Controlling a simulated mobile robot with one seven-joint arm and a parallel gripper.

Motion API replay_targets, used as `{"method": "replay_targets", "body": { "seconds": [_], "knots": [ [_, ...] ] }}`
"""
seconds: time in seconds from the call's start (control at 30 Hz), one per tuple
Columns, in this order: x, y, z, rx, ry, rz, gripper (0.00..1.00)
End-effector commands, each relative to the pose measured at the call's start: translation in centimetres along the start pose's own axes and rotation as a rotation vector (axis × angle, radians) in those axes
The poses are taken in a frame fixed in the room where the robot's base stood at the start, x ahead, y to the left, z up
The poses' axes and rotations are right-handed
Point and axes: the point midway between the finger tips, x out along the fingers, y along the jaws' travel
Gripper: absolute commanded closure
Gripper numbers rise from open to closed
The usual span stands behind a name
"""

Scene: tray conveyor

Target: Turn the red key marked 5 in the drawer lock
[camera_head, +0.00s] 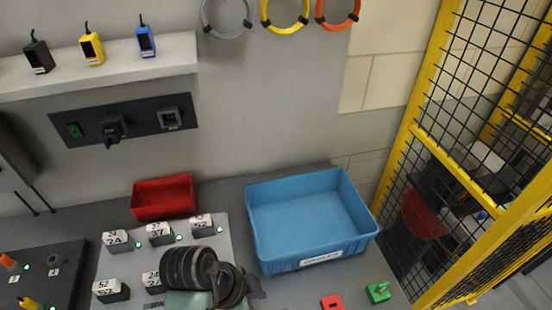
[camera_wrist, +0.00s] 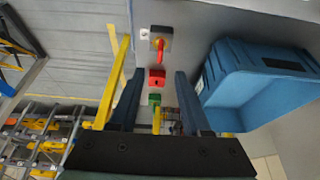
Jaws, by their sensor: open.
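A small red block (camera_head: 332,302) with a dark mark lies on the worktop at the bottom edge of the head view. A red block also shows between my jaws in the wrist view (camera_wrist: 156,73), apart from both fingers. Beyond it is a red handle-like piece (camera_wrist: 160,49) on a dark and yellow mount. I cannot read a 5 on any red piece, nor tell which is the key. No drawer lock can be made out for certain. My gripper (camera_wrist: 158,82) is open and empty. In the head view my dark arm partly hides the jaws.
A green block (camera_head: 378,292) lies right of the red block. A blue bin (camera_head: 318,262) stands behind them, a red tray (camera_head: 163,198) further left. Several numbered blocks (camera_head: 117,241) sit on a pale plate. A yellow-framed mesh fence (camera_head: 428,145) bounds the right.

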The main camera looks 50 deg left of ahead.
Motion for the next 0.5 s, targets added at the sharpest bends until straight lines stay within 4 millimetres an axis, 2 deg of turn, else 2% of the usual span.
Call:
{"method": "replay_targets", "body": {
  "seconds": [0.3,0.5],
  "knots": [
    [6.2,0.2,0.0,0.001,-0.003,0.006,0.53],
    [9.3,0.1,-0.1,0.001,-0.001,0.003,0.53]
  ]
}}
